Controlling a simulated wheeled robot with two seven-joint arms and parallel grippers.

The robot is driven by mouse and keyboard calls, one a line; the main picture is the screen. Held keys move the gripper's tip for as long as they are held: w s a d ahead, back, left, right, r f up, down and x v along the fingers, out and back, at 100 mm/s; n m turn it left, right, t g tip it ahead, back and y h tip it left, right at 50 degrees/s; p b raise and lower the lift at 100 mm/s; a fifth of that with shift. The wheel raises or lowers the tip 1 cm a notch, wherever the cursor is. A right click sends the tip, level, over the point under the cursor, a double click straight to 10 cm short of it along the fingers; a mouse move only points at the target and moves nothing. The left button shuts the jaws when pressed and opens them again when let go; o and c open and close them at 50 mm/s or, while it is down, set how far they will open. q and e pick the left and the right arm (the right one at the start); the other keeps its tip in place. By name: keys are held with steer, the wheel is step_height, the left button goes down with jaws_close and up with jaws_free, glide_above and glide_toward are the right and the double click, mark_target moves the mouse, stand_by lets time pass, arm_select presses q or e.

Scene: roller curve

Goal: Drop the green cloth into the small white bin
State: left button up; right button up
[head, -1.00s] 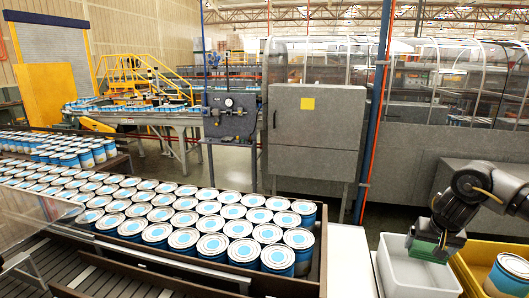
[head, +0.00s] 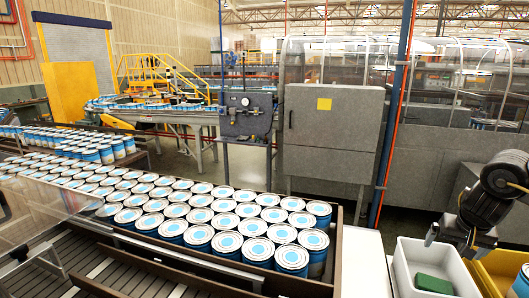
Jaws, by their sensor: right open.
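The green cloth (head: 434,284) lies as a folded block on the floor of the small white bin (head: 402,272), at the lower right of the head view. My right gripper (head: 450,243) is open and empty, above the bin's far right part and apart from the cloth. My left gripper is not in view.
A yellow bin (head: 492,280) stands right of the white bin, with a blue-and-white can (head: 520,283) in it. A white tabletop (head: 365,262) lies to the left. Farther left, a conveyor tray holds many blue-lidded cans (head: 225,243).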

steer(key=v, duration=0.6)
steer(key=shift+s+r, duration=0.2)
steer(key=shift+r, duration=0.2)
